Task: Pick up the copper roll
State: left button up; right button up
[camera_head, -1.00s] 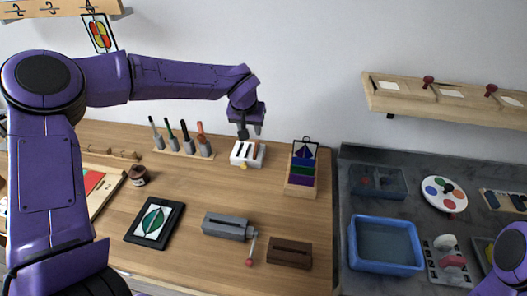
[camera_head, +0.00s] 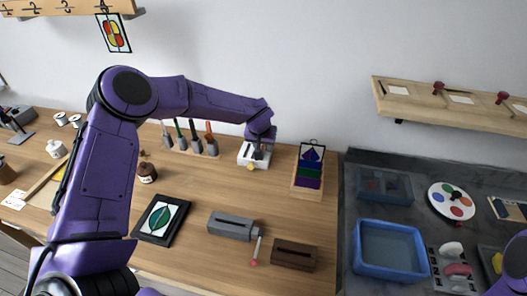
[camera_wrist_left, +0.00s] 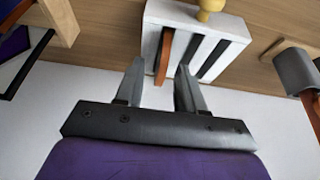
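The copper roll (camera_wrist_left: 166,48) shows in the left wrist view as a thin copper-orange disc edge standing in one slot of a white holder (camera_wrist_left: 232,28). The holder's other slots look dark. The holder has a yellow knob (camera_wrist_left: 210,7), and it stands on the wooden bench in the head view (camera_head: 244,158). My left gripper (camera_wrist_left: 160,68) is open and empty, with its fingertips at the holder and the copper roll lined up between them. In the head view the left gripper (camera_head: 258,150) hangs over the holder and hides part of it. My right gripper is out of view.
A rack of several handled tools (camera_head: 191,146) stands left of the holder. A stand of coloured sheets (camera_head: 308,170) is at its right. A grey block with a crank (camera_head: 231,225) and a brown slotted block (camera_head: 294,254) lie in front. Bare bench lies between.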

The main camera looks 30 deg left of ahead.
pick_arm(q)
grip_shut()
